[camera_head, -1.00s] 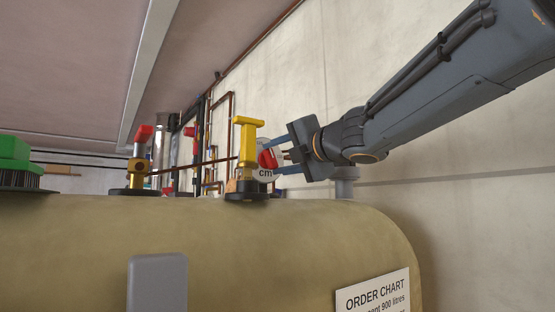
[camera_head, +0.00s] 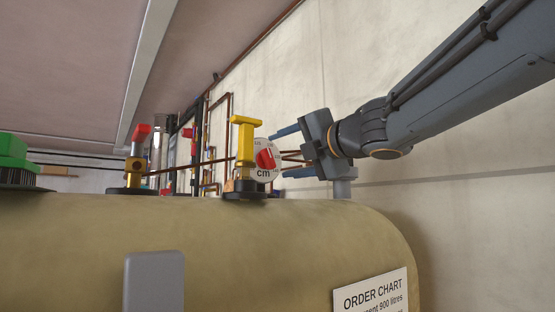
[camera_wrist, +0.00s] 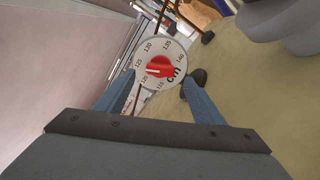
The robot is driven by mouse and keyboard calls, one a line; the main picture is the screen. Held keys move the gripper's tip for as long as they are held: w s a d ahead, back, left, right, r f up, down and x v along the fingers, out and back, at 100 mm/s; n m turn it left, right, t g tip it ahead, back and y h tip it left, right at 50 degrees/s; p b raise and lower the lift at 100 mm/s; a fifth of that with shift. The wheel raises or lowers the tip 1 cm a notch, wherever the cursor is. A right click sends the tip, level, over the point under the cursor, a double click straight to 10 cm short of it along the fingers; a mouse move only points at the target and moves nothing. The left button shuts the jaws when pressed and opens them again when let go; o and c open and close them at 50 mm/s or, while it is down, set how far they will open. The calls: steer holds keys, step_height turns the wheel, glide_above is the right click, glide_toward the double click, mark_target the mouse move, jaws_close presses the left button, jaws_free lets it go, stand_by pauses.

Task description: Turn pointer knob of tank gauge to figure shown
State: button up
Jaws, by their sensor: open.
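The tank gauge has a round white dial (camera_wrist: 176,49) marked "cm", with figures including 120, 125, 130, 135 and 140. Its red pointer knob (camera_wrist: 158,67) sits at the dial's centre; its white mark points left, apparently between 120 and 125. In the head view the red knob (camera_head: 265,158) faces my gripper, beside a yellow T-shaped fitting (camera_head: 244,143). My gripper (camera_head: 281,153) is open and empty, its blue fingers apart and clear of the knob on its right. An order chart (camera_head: 372,299) on the tank is partly cut off; "900 litres" is readable.
The beige tank (camera_head: 230,225) fills the foreground. A red-topped valve (camera_head: 138,155) and a green cap (camera_head: 14,150) stand on its top to the left. Copper pipes (camera_head: 230,120) run along the wall behind the gauge.

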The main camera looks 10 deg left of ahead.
steer(key=shift+v, duration=1.75)
